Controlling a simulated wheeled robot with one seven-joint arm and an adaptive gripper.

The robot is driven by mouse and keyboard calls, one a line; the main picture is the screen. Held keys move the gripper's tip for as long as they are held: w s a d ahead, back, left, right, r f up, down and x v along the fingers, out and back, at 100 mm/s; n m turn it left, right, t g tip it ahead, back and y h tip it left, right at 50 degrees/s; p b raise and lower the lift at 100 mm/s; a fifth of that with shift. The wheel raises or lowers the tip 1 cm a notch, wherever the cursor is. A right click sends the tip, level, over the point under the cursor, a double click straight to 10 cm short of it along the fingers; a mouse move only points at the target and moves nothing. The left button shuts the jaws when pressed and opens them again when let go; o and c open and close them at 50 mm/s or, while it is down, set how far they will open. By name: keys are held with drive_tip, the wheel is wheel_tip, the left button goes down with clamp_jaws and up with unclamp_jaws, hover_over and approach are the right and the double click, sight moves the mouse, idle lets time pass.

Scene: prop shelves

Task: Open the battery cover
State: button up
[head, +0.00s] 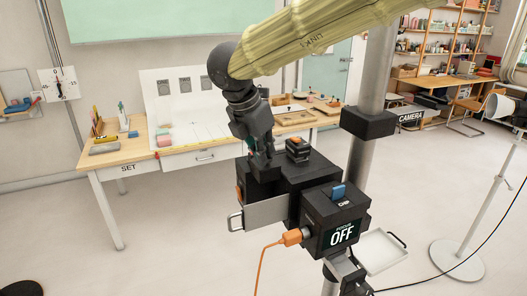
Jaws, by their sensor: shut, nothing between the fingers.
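A black camera-like box (290,178) stands on a support, and its front block (322,205) reads "OFF". A grey plate (267,213) with a wire handle (235,221) stands out at the box's lower left. A pale tray-like panel (380,251) with a dark handle sticks out at the lower right. I cannot tell which of these panels is the battery cover. My gripper (263,168) points down at the box's upper left, above the grey plate, shut and empty. Its fingertips are dark against the box, so I cannot tell whether they touch it.
A blue piece (338,191) and an orange-topped block (298,149) sit on top. A wooden table (150,160) and lamp stand (483,200) are farther off.

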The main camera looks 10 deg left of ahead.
drive_tip(key=o, duration=0.6)
drive_tip(key=shift+d+f, duration=0.35)
drive_tip(key=shift+d, duration=0.05)
drive_tip(key=shift+w+a, duration=0.2)
drive_tip(key=shift+a, duration=0.1)
drive_tip(key=shift+r, duration=0.1)
drive_tip(key=shift+s+r, duration=0.2)
drive_tip(key=shift+r, duration=0.35)
drive_tip(key=v, duration=1)
drive_tip(key=shift+a+r, duration=0.15)
drive_tip(key=shift+r, duration=0.15)
